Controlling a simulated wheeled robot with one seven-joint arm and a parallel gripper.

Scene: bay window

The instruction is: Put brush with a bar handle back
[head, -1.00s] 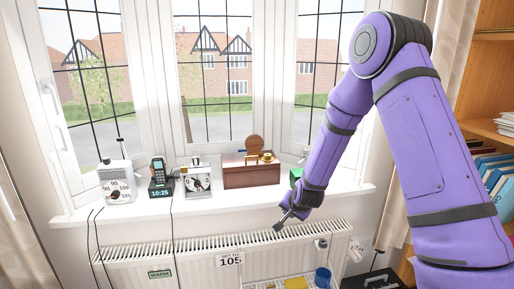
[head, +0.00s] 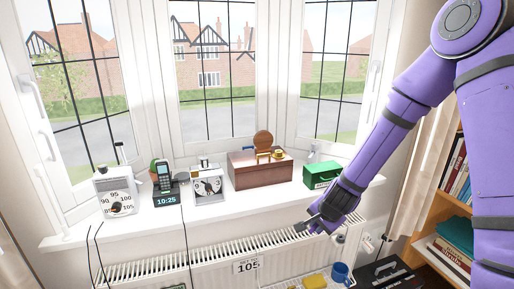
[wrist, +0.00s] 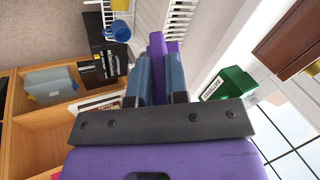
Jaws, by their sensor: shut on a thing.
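My gripper (head: 312,224) is low over the radiator, in front of the sill and below the green box. In the wrist view my gripper (wrist: 158,80) has its two blue-grey fingers close together. A narrow purple piece (wrist: 157,48) shows between and beyond them; I take it for the held brush. Its bristles and bar handle cannot be made out. In the head view the held thing is too small and dark to tell from the fingertips.
On the sill stand a white scale (head: 117,196), a phone (head: 163,176), a white device (head: 208,186), a brown box (head: 255,178) and a green box (head: 322,175).

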